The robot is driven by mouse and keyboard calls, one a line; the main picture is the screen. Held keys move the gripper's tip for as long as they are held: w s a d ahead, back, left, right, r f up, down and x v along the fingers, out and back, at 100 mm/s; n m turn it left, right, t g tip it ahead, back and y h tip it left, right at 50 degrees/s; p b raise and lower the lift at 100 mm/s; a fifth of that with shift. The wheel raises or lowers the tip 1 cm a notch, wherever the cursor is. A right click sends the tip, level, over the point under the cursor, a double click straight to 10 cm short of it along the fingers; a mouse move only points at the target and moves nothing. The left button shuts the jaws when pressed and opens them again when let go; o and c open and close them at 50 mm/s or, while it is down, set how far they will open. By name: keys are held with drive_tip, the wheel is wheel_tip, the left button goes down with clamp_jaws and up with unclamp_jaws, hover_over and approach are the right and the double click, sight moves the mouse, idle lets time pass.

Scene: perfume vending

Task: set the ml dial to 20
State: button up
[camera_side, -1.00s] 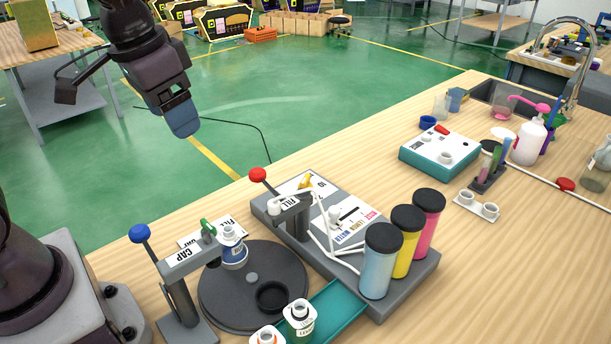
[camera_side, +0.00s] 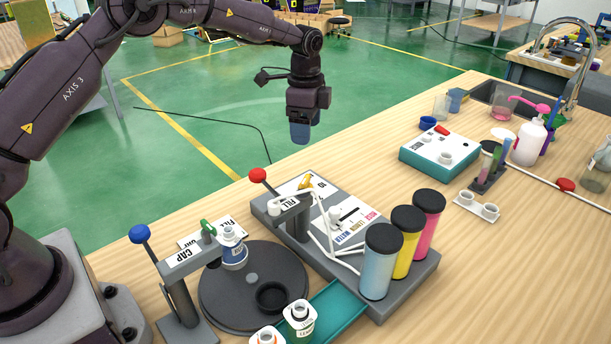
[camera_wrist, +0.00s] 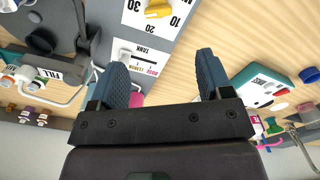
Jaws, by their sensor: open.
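The ml dial, a yellow pointer knob (camera_side: 306,182), sits on a white plate at the far end of the grey filling station (camera_side: 262,207). In the wrist view the yellow dial (camera_wrist: 158,11) shows at the top edge, with the numbers 30, 10 and 20 around it. Its pointer end lies toward the 10 side; the exact setting is hard to tell. My gripper (camera_side: 300,138) is in the air above and behind the station, apart from the dial. In the wrist view my gripper (camera_wrist: 165,78) has its two blue fingers spread apart with nothing between them.
A red-knobbed fill lever (camera_side: 257,175) rises beside the dial. A tank slider plate (camera_side: 350,219) and blue, yellow and pink cylinders (camera_side: 382,262) stand nearer. A turntable (camera_side: 225,295) with a bottle is at left. A teal-sided box (camera_side: 438,150) stands right. Space above the dial is clear.

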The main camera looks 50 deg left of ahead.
sight(306, 178)
wheel_tip(306, 178, down, 13)
drive_tip(key=shift+s+f, duration=0.1)
idle(0.4)
drive_tip(key=shift+c, duration=0.4)
drive_tip(key=c, duration=0.8)
drive_tip(key=shift+c, duration=0.2)
drive_tip(key=n, duration=0.5)
drive_tip(key=shift+n, duration=0.3)
drive_tip(key=n, duration=0.5)
drive_tip(key=shift+n, duration=0.3)
